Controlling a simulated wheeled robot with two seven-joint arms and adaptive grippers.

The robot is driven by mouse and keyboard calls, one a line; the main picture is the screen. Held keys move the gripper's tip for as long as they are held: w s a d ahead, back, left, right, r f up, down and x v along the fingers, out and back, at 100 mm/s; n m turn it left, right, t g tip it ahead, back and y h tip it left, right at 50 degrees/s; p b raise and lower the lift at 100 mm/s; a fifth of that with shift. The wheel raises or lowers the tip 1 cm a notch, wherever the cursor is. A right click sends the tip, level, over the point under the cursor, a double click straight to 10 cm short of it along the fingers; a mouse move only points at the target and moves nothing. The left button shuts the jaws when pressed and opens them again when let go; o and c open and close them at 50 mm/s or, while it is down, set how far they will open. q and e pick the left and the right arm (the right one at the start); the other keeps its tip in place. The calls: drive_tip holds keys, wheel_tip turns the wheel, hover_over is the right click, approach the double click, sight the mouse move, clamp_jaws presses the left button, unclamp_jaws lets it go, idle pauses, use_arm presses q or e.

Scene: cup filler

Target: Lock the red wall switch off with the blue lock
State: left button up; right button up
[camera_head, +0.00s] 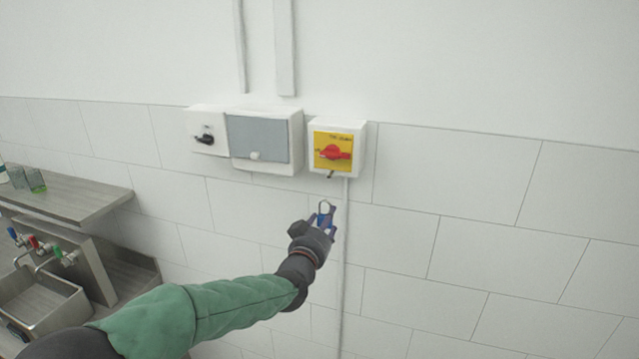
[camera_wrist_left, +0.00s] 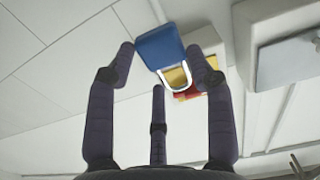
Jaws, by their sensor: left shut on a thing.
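The red wall switch (camera_head: 335,154) is a red rotary knob on a yellow plate, on a white box fixed to the wall; its handle looks roughly level. A small dark part sticks out below the box. My left gripper (camera_head: 321,222) is below the switch box, shut on the blue lock (camera_head: 325,218). The lock's metal shackle points up toward the box, apart from it. In the left wrist view, the blue lock body (camera_wrist_left: 160,47) sits between the fingertips. Its U-shaped shackle overlaps part of the switch's yellow and red face. My right gripper is not seen.
A white box with a grey cover (camera_head: 258,140) and a black rotary knob (camera_head: 205,138) is on the wall left of the switch. A conduit runs down below the switch. A metal sink (camera_head: 40,300) with taps and a shelf (camera_head: 75,195) stand at left. The wall at right is clear.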

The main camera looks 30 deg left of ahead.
use_arm(q)
wheel_tip(320, 180, up, 6)
drive_tip(key=s+p, duration=0.1)
drive_tip(key=p, duration=0.1)
drive_tip(key=shift+a+f+p+x, duration=0.15)
drive_tip(key=shift+a+x, duration=0.05)
drive_tip(key=shift+x, duration=0.9)
drive_tip(key=shift+a+f+p+x, duration=0.1)
drive_tip(key=shift+a+p+x, duration=0.1)
drive_tip(key=shift+x, duration=0.9)
drive_tip(key=shift+f+x, duration=0.25)
drive_tip(key=shift+x, duration=0.85)
drive_tip(key=shift+f+x, duration=0.2)
drive_tip(key=shift+x, duration=0.85)
drive_tip(key=o, duration=1.3)
